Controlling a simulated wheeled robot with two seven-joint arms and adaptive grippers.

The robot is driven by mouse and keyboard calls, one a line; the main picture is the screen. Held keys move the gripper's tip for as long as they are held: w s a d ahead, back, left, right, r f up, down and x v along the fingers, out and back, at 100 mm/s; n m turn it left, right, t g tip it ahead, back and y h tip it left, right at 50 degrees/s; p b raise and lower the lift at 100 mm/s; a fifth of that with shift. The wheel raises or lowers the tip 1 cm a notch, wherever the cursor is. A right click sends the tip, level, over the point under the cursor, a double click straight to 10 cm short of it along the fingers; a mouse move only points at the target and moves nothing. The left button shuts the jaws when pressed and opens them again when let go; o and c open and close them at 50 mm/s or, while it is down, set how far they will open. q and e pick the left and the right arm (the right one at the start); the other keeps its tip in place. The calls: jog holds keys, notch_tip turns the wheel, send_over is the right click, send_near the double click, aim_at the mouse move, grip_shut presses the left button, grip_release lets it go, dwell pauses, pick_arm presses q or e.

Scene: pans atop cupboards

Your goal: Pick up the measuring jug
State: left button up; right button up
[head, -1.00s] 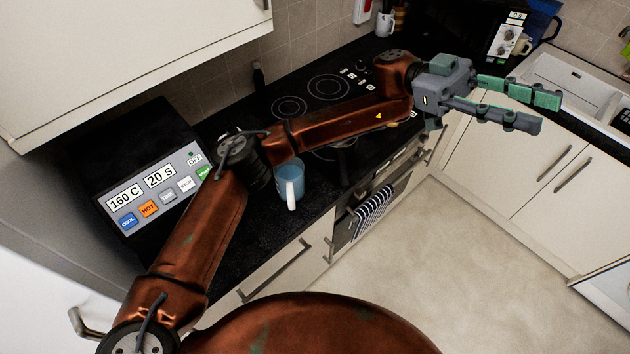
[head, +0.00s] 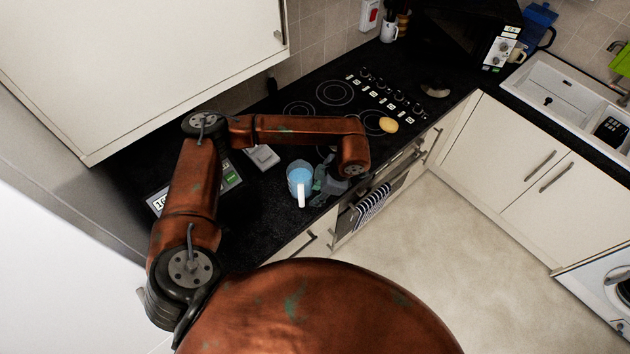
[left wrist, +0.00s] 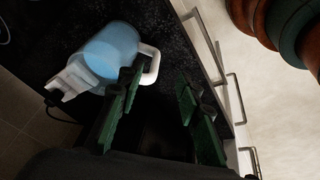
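The measuring jug, a light-blue vessel with a white handle (head: 299,178), stands on the black counter near its front edge in the head view. It also shows at the upper left of the left wrist view (left wrist: 110,50), its white handle towards the fingers. My left gripper (head: 325,183) is low beside the jug, on its right in the head view, and is partly hidden by my forearm. In the left wrist view my left gripper (left wrist: 160,85) is open with a clear gap between its green fingers. One finger is close to the handle; contact cannot be told. My right gripper is out of view.
A grey-white device (head: 262,157) lies behind the jug. The hob (head: 335,93) and a yellow lemon-like item (head: 388,125) are to the right. A wall cupboard (head: 150,60) hangs above left. A striped towel (head: 372,205) hangs at the oven. The floor is clear.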

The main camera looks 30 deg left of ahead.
aim_at(302, 205)
pick_arm(q)
jog(key=p+x, duration=0.1)
jog(key=x, duration=0.3)
jog(key=a+p+x, duration=0.1)
jog(key=x, duration=0.2)
jog(key=shift+s+a+f, duration=0.2)
jog(key=p+x, duration=0.2)
jog(key=x, duration=0.3)
jog(key=shift+f, duration=0.1)
jog(key=shift+c, duration=0.7)
grip_shut()
jog(key=shift+w, duration=0.1)
